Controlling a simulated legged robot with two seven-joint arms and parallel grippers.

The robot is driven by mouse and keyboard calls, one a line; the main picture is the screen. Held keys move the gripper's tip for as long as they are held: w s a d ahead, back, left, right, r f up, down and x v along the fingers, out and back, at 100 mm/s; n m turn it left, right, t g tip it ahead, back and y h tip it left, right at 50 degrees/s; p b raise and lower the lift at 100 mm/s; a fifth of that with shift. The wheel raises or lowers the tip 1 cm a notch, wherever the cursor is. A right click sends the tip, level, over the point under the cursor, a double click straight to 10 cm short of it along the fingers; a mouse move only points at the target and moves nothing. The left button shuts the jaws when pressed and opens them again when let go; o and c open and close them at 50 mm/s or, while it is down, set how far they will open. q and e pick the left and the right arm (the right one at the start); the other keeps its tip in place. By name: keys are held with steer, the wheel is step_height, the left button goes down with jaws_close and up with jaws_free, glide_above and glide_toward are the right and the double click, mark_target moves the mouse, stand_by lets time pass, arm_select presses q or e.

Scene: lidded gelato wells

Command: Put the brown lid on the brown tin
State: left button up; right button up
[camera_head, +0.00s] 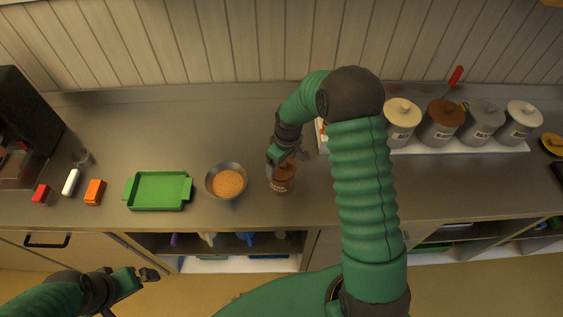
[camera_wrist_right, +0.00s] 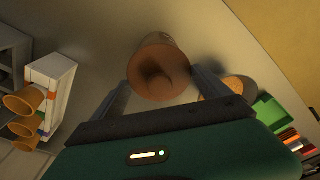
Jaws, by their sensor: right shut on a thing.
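A brown tin (camera_head: 283,182) with a pale label stands on the counter right of the bowl. My right gripper (camera_head: 281,158) is over it, its fingers shut at the brown lid (camera_wrist_right: 162,80) on the tin's top. In the right wrist view the lid faces the camera between the two fingers (camera_wrist_right: 162,92), with the tin's side (camera_wrist_right: 160,40) beyond it. I cannot tell whether the lid is fully seated or slightly raised. My left gripper (camera_head: 140,277) is low at the left, in front of the counter, away from the tin; its finger gap is unclear.
Canisters in cream (camera_head: 402,118), brown (camera_head: 441,122), grey (camera_head: 483,120) and white (camera_head: 520,120) stand on a white strip at right. A bowl of brown grains (camera_head: 227,182) and a green tray (camera_head: 158,190) lie left. Cones (camera_wrist_right: 24,102) sit in a white stand.

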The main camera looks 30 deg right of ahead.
mark_target(284, 163)
steer(key=shift+f+b, duration=0.5)
steer(key=shift+f, duration=0.3)
steer(key=o, duration=1.4)
steer(key=shift+o, duration=0.6)
steer(key=r+p, duration=0.4)
steer(key=r, duration=0.1)
steer(key=s+r+p, duration=0.1)
steer(key=r+p, duration=0.1)
steer(key=r, duration=0.1)
steer(key=shift+d, duration=0.1)
